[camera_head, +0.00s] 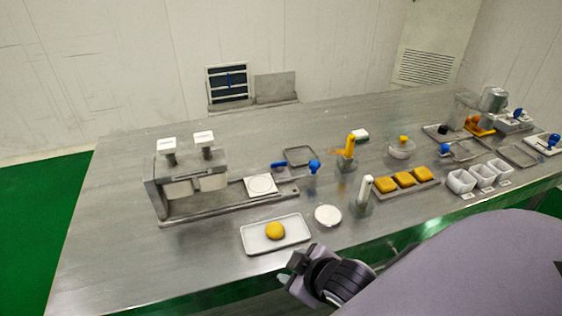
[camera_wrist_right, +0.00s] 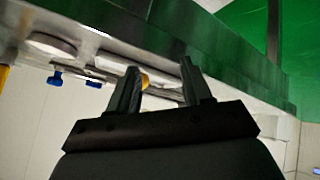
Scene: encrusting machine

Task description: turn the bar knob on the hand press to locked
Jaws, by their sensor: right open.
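I cannot tell for sure which fixture is the hand press. A grey metal machine (camera_head: 190,185) at the left of the table carries two white bar-shaped knobs, a left one (camera_head: 167,144) and a right one (camera_head: 204,138), on dark stems. Both stand upright; their lock state cannot be read. My right gripper (camera_head: 293,263) is at the table's front edge, in front of the white tray (camera_head: 262,240), well apart from the machine. In the right wrist view its two fingers (camera_wrist_right: 160,70) are spread and empty, with the yellow ball (camera_wrist_right: 144,80) beyond them. My left gripper is out of view.
White (camera_head: 365,189) and yellow (camera_head: 349,146) upright handles stand further right, near yellow blocks (camera_head: 404,179) and white cups (camera_head: 461,181). The table's left end is clear.

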